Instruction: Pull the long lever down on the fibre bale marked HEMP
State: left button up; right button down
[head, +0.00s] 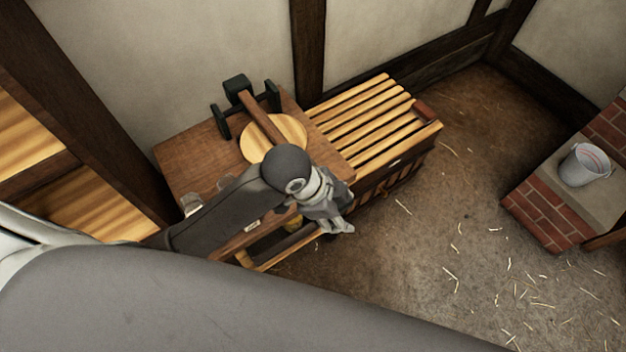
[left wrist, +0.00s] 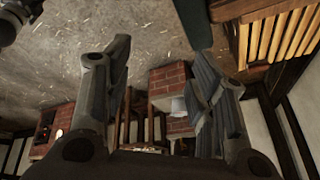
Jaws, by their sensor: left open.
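A slatted wooden crate-like box (head: 365,118) stands against the back wall in the head view, with a short red-brown piece (head: 425,112) at its right end. Dark marks on its front are too small to read, so I cannot make out the word HEMP. No long lever on it shows clearly. Its slats also show at the upper right of the left wrist view (left wrist: 285,35). My left gripper (head: 336,222) is in front of the wooden table and the box, pointing toward the floor side. In the left wrist view its fingers (left wrist: 163,55) are apart with nothing between them. My right gripper is out of view.
A wooden table (head: 185,160) left of the box carries a round wooden disc (head: 290,128), with a wooden bar across it and dark brackets. A brick ledge (head: 545,215) with a metal bucket (head: 585,165) stands at right. The straw-strewn floor (head: 450,230) between is open.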

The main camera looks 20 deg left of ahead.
pick_arm(q)
jog(key=w+m, duration=0.1)
jog(key=m, duration=0.1)
jog(key=w+a+m+g+y, duration=0.1)
jog(key=w+m, duration=0.1)
jog(key=m, duration=0.1)
jog(key=w+a+m+y, duration=0.1)
jog(key=w+m, duration=0.1)
jog(key=shift+w+a+r+m+g, duration=0.2)
jog(key=shift+r+m+g, duration=0.1)
jog(key=shift+m+g, duration=0.1)
jog(key=w+a+r+m+y, duration=0.2)
jog(key=w+a+m, duration=0.15)
jog(key=a, duration=0.25)
jog(key=shift+n+g, duration=0.35)
jog(key=shift+g, duration=0.05)
notch_tip(320, 180, down, 11)
jog(key=shift+w, duration=0.1)
jog(key=shift+a, duration=0.1)
grip_shut()
